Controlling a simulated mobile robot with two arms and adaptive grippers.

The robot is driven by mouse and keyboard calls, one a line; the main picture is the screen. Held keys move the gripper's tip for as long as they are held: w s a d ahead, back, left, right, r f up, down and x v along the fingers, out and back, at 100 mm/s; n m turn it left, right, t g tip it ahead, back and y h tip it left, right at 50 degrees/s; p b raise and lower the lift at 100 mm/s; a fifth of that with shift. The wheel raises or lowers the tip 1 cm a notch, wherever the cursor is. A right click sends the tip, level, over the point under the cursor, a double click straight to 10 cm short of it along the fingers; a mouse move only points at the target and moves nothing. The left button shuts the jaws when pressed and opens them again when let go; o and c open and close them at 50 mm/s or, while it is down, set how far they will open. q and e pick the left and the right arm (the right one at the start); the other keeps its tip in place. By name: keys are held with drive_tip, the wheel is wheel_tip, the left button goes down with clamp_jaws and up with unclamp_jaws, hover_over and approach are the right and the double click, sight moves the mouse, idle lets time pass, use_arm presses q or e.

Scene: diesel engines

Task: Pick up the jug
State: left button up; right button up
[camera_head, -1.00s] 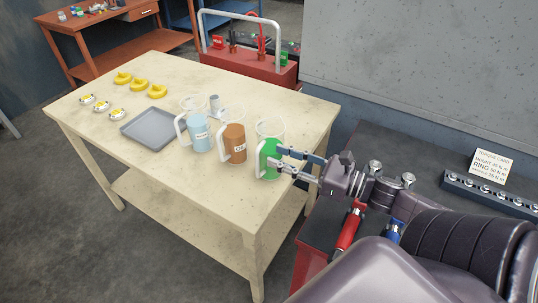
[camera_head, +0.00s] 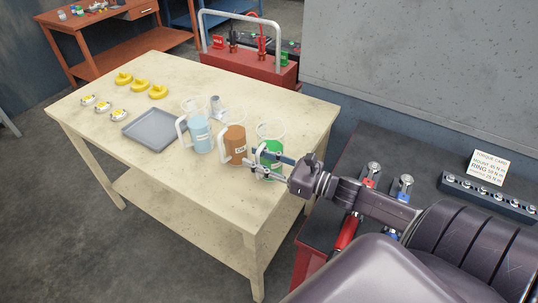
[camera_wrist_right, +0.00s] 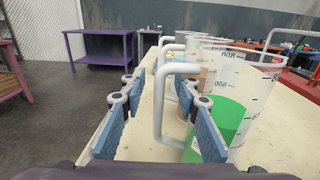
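Three clear jugs with white handles stand in a row on the cream table: one with blue liquid (camera_head: 200,136), one with brown (camera_head: 234,144) and one with green (camera_head: 271,160). The task does not say which jug. My right gripper (camera_head: 251,159) is at the green jug, its fingers reaching past the jug's near side. In the right wrist view, the green jug (camera_wrist_right: 228,118) stands right of centre, its upright handle (camera_wrist_right: 159,110) between my open fingers with gaps on both sides. My left gripper is not in view.
A grey tray (camera_head: 153,130), yellow parts (camera_head: 140,85) and small white-yellow pieces (camera_head: 103,108) lie on the table's left part. A small metal cylinder (camera_head: 216,106) stands or leans behind the jugs. A dark bench with a torque card (camera_head: 487,167) is at right.

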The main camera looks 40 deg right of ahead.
clamp_jaws()
idle(0.4)
drive_tip(key=shift+r, duration=0.15)
drive_tip(key=shift+r, duration=0.15)
